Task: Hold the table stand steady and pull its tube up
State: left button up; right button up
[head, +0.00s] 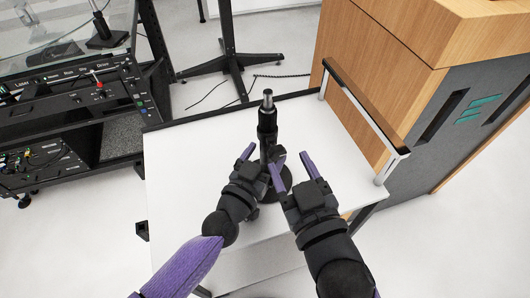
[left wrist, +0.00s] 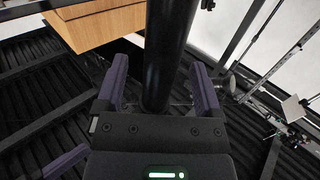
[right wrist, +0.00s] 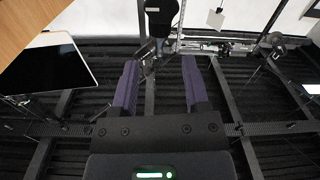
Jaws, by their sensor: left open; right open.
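The table stand (head: 267,122) is a black upright post with a silver tip, standing on a white table. Its dark round base (head: 272,192) is partly hidden by my grippers. My left gripper (head: 262,162) is at the lower part of the post. In the left wrist view, the black post (left wrist: 166,45) passes between the open purple fingers of the left gripper (left wrist: 158,78), with gaps visible. My right gripper (head: 292,162) is open and empty, just right of the post. In the right wrist view, a black part of the stand (right wrist: 161,18) shows beyond the right gripper's fingertips (right wrist: 160,72).
The white table (head: 190,165) is clear around the stand. A black and silver rail (head: 365,105) runs along its right edge, beside a wooden cabinet (head: 375,50). A black equipment rack (head: 75,95) stands at the left. A black-footed stand (head: 230,60) is on the floor behind.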

pick_arm(q)
jog(key=shift+w+d, duration=0.3)
jog(key=shift+w, duration=0.35)
grip_shut()
dwell(1.0)
